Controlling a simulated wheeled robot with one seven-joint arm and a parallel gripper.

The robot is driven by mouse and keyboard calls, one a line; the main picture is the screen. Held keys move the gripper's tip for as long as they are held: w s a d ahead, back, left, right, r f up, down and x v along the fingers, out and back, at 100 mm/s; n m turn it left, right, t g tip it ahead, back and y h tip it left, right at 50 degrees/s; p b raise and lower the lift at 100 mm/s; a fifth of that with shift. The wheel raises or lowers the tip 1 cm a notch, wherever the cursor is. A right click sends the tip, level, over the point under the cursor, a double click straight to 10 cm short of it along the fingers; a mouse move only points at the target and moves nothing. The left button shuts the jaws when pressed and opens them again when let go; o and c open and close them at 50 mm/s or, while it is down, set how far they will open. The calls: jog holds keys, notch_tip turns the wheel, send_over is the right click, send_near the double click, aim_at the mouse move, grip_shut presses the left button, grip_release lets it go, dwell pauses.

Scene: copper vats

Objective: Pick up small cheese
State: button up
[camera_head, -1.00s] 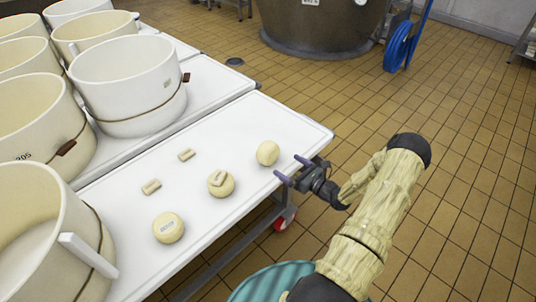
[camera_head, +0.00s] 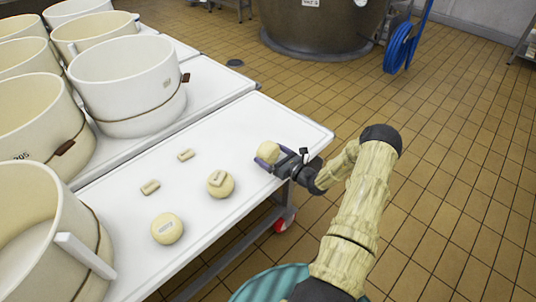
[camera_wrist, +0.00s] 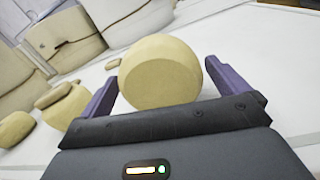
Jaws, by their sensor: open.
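A small round pale-yellow cheese (camera_head: 268,152) is on the white table near its right edge. My gripper (camera_head: 267,155) is at this cheese, coming from the right, with its jaws open. In the wrist view the cheese (camera_wrist: 160,72) sits between the two purple fingers of the gripper (camera_wrist: 160,80). Gaps show between the cheese and the fingers. Another small cheese (camera_head: 226,188) has a small block (camera_head: 217,178) on top. A third cheese (camera_head: 167,228) with a label lies nearer the front of the table.
The white table (camera_head: 240,125) has two loose small blocks, one (camera_head: 186,154) farther back and one (camera_head: 150,187) nearer. Several large cream tubs (camera_head: 130,85) stand along the left. Tiled floor (camera_head: 450,190) is open to the right.

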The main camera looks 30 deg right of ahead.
jog(key=x, duration=0.3)
jog(key=shift+w+a, duration=0.1)
jog(key=shift+w, duration=0.15)
jog(key=c, duration=1.3)
notch_tip(320, 180, up, 10)
jog(key=shift+r+p, duration=0.1)
jog(key=shift+p, duration=0.95)
jog(key=shift+m+t+h, duration=0.3)
jog(key=shift+m+h, duration=0.3)
jog(key=shift+h, duration=0.3)
jog(key=s+a, duration=0.3)
jog(key=a, duration=0.2)
jog(key=s+a, duration=0.2)
jog(key=a, duration=0.4)
jog(key=s+a+f, duration=0.1)
jog(key=s+a, duration=0.2)
jog(key=a, duration=0.3)
jog(key=shift+s+f, duration=0.1)
jog(key=shift+s, duration=0.2)
